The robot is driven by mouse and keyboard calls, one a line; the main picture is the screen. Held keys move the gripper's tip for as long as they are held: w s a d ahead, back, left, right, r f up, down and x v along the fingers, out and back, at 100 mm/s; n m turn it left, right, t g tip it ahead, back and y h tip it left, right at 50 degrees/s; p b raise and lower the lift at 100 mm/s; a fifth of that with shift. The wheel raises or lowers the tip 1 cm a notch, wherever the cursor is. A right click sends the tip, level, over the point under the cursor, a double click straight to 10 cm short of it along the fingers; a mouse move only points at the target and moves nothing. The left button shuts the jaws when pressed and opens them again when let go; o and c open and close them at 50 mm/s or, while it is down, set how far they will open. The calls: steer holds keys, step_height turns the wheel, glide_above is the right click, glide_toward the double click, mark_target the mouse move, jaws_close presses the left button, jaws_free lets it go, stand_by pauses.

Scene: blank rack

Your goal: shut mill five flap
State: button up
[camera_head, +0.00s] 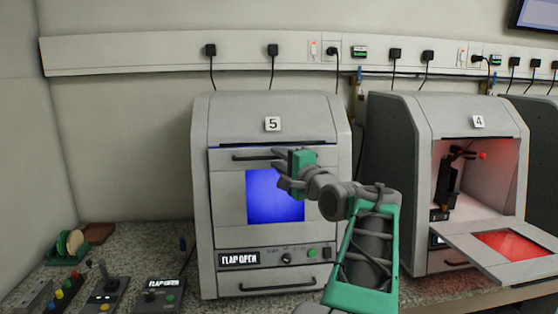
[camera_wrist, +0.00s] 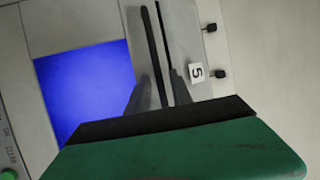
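Mill five (camera_head: 272,105) stands left of centre, marked with a 5. Its flap (camera_head: 228,190) is upright in the front, with a blue-lit window (camera_head: 262,200) and a dark bar handle (camera_head: 250,157) near its top edge. A thin blue glow shows along the flap's top edge. The mill's display (camera_head: 239,259) reads FLAP OPEN. My gripper (camera_head: 280,165) is at the right part of the handle. In the wrist view the fingers (camera_wrist: 160,85) stand apart on either side of the handle (camera_wrist: 150,45), with gaps showing. The handle's right end is hidden behind my gripper.
Mill four (camera_head: 478,121) stands at right, its flap (camera_head: 500,243) lowered outward and its inside lit red. A control box (camera_head: 160,294) also showing FLAP OPEN, a joystick (camera_head: 108,285) and a green rack of discs (camera_head: 68,248) lie on the bench at left.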

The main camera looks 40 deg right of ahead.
jaws_close()
stand_by(1.2)
